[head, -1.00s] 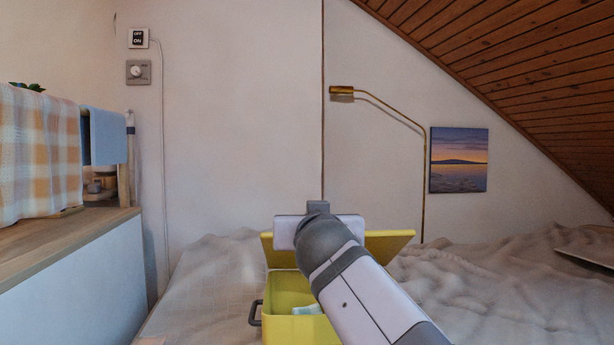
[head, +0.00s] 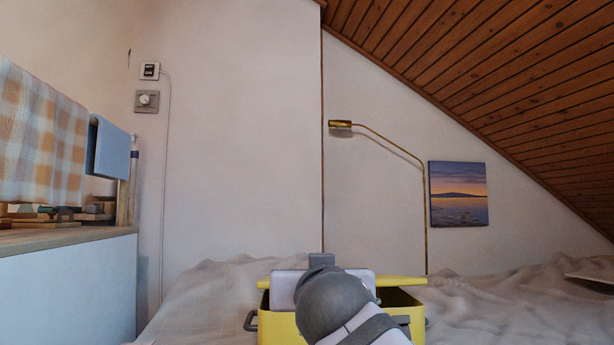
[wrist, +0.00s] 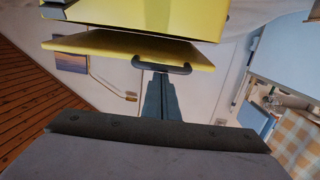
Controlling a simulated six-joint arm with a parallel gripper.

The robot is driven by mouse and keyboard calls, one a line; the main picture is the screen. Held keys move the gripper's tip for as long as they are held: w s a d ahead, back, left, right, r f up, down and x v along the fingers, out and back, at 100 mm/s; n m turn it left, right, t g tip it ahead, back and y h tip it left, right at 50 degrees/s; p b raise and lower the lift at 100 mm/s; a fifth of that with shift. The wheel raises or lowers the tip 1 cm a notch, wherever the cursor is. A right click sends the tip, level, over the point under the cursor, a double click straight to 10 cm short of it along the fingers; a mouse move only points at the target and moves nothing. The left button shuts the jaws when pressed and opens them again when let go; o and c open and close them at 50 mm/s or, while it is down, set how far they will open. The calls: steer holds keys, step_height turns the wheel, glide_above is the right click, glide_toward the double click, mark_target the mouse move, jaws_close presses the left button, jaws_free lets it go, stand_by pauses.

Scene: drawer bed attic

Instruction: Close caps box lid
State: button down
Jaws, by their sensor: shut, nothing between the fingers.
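The yellow caps box (head: 275,328) stands on the bed at the bottom centre of the head view, partly hidden behind my arm. Its yellow lid (head: 402,281) shows nearly edge-on above the box, with a dark gap under it. In the wrist view, which is upside down, the box (wrist: 185,14) is at the top. The lid (wrist: 95,46) lies below it in the picture, with a gap between them. My gripper (wrist: 160,78) is shut and empty, its tips at the lid's dark handle (wrist: 178,68). I cannot tell whether they touch. The box contents are hidden.
A rumpled bedspread (head: 500,310) surrounds the box. At left is a cabinet (head: 65,285) with a checked cloth (head: 40,135) and blue cloth (head: 108,150). A brass lamp (head: 385,147) and picture (head: 458,194) are on the back wall. The sloped wooden ceiling is at right.

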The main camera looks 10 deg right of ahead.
step_height(320, 180, down, 7)
steer(key=b, duration=0.3)
steer(key=shift+s+f, duration=0.2)
steer(key=shift+s, duration=0.05)
steer(key=shift+r, duration=0.1)
step_height(320, 180, up, 12)
steer(key=p, duration=0.7)
steer(key=shift+s+t+p, duration=0.3)
steer(key=shift+s, duration=0.05)
steer(key=shift+r, duration=0.15)
steer(key=shift+w+r+p, duration=0.1)
steer(key=shift+p, duration=0.35)
